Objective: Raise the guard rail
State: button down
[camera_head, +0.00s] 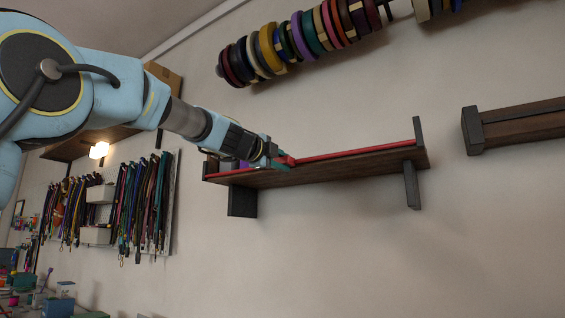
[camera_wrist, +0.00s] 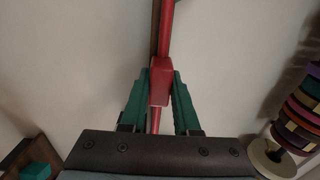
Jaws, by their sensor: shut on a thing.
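The red guard rail (camera_head: 358,151) runs low along the front edge of the dark wooden wall shelf (camera_head: 330,168), between dark end posts. My gripper (camera_head: 284,162) reaches in from the left and is at a thicker red block on the rail, toward the shelf's left part. In the wrist view the green fingers of my gripper (camera_wrist: 158,100) stand on both sides of the red block of the guard rail (camera_wrist: 159,82) and are shut on it. My gripper hides part of the rail and of the shelf's left end in the head view.
A second wooden shelf (camera_head: 520,124) is on the wall at the right. A rod of colored spools (camera_head: 300,40) hangs above. A pegboard with hanging cords (camera_head: 143,205) is at the left. The wall below the shelf is clear.

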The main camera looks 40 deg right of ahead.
aim_at(282, 157)
jog(key=shift+r, duration=0.15)
notch_tip(282, 157, up, 5)
jog(key=p, duration=0.5)
jog(key=shift+f+p, duration=0.2)
jog(key=shift+p, duration=0.1)
jog(key=shift+f, duration=0.1)
jog(key=c, duration=0.6)
grip_release()
jog(key=shift+c, duration=0.2)
jog(key=b+v, duration=0.3)
jog(key=v, duration=0.7)
jog(key=shift+a+b, duration=0.35)
jog(key=shift+a, duration=0.05)
